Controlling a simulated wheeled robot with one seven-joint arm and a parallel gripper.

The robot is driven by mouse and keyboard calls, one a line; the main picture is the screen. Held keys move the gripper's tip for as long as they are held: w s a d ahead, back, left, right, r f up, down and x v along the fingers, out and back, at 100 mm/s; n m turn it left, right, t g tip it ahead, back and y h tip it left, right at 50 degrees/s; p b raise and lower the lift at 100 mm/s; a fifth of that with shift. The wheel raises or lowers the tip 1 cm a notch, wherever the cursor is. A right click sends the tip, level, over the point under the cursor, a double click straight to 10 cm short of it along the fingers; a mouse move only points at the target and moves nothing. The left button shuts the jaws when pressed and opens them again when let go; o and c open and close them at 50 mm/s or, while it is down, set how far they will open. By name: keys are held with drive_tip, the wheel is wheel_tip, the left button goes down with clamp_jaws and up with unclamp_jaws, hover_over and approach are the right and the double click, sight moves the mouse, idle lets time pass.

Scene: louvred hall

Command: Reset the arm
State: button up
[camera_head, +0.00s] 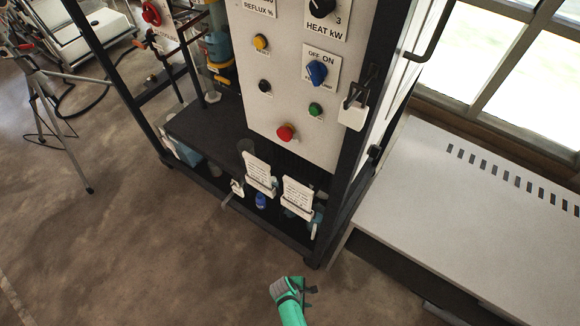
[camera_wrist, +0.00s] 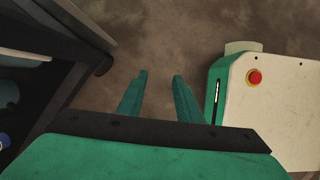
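My gripper (camera_wrist: 160,76) shows in the wrist view with two green fingers apart and only brown floor between them. It is open and empty. In the head view part of my green arm shows at the bottom centre, over the floor in front of the rig's lower front corner. The fingers cannot be made out clearly there. Nothing seems to touch the arm.
A black-framed rig with a white control panel (camera_head: 290,80) stands ahead; its dark frame (camera_wrist: 75,70) is left in the wrist view. A white slotted bench (camera_head: 450,215) is at right, a tripod (camera_head: 50,100) at left. Floor (camera_head: 130,250) at lower left is clear.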

wheel_tip(320, 180, up, 10)
drive_tip(key=s+d+m+t+y, duration=0.3)
drive_tip(key=m+t, duration=0.2)
drive_tip(key=s+a+r+m+t, duration=0.1)
drive_tip(key=a+r+m+t, duration=0.2)
drive_tip(key=r, duration=1)
drive_tip(key=s+a+r+m+t, duration=0.2)
drive_tip(key=a+r+m+t, duration=0.1)
drive_tip(key=r, duration=1.1)
drive_tip(key=s+a+r+m+t+y, duration=0.1)
drive_tip(key=a+r+m+t, duration=0.3)
drive_tip(key=r, duration=1)
drive_tip(key=shift+s+m, duration=0.3)
drive_tip(key=shift+m, duration=0.8)
